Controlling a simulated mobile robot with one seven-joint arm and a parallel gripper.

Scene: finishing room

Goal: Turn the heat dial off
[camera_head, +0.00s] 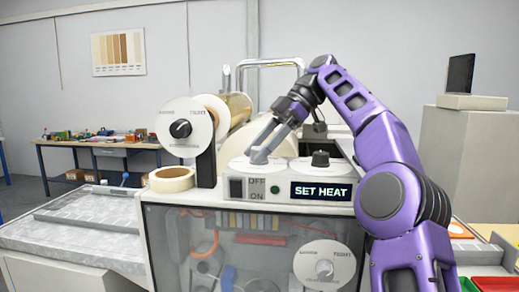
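The machine (330,206) stands in the middle with a display (321,191) reading "SET HEAT". Two flat white dial plates lie on its top. The right plate carries an upright black knob (320,158). My gripper (260,153) points down-left, its fingertips at the middle of the left plate (238,164). The fingers hide whatever knob is there, so I cannot tell whether they are open or shut on it. The lettering on both plates is too small to read, so I cannot tell which is the heat dial. An OFF/ON switch (237,188) sits on the front panel.
An upright tension dial (181,129) and a tape roll (172,180) stand left of the plates. Another tension dial (325,264) is low on the front. A metal rail (270,63) rises behind. A grey cabinet (465,160) is at right, a cluttered bench (100,143) at far left.

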